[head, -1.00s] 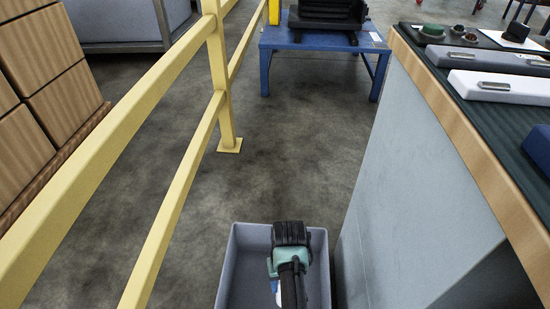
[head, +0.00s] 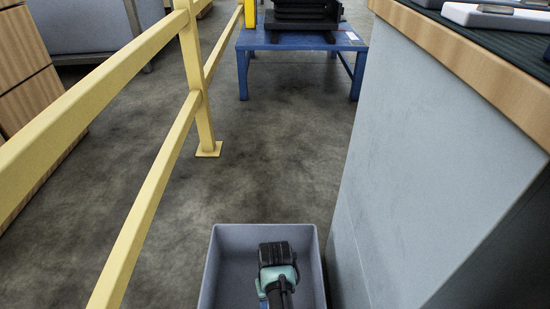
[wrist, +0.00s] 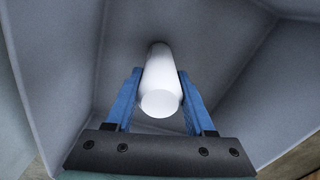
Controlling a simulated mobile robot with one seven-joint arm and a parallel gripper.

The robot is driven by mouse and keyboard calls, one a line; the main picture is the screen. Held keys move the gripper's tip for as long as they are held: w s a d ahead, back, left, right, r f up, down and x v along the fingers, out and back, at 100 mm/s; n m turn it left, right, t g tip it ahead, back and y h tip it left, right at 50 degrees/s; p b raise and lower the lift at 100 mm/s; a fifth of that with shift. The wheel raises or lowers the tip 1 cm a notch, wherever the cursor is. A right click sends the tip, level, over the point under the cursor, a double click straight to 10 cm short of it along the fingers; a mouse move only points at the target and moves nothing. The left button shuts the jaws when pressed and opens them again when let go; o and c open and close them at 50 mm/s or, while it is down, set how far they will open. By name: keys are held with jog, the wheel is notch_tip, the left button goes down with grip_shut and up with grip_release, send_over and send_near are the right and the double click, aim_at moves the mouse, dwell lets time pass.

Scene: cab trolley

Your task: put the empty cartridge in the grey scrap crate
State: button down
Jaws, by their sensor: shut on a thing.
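The empty cartridge (wrist: 161,90) is a white cylinder in the wrist view, held between the two blue fingers of my gripper (wrist: 160,92). The grey scrap crate (head: 213,270) stands on the floor at the bottom middle of the head view. Its grey inner walls (wrist: 60,60) surround the cartridge in the wrist view. In the head view my gripper (head: 264,301) is over the crate's opening, seen from above, and my wrist hides the cartridge. I cannot tell whether the cartridge touches the crate floor.
A grey-sided workbench (head: 420,150) with a wooden edge stands close on the crate's right. A yellow railing (head: 150,205) runs along the left. A blue table (head: 300,45) with a black object stands at the back. The floor between is clear.

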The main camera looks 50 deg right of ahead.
jog(key=shift+f, duration=0.1)
jog(key=shift+c, duration=1.3)
grip_release()
notch_tip(320, 180, up, 12)
jog(key=p, duration=1)
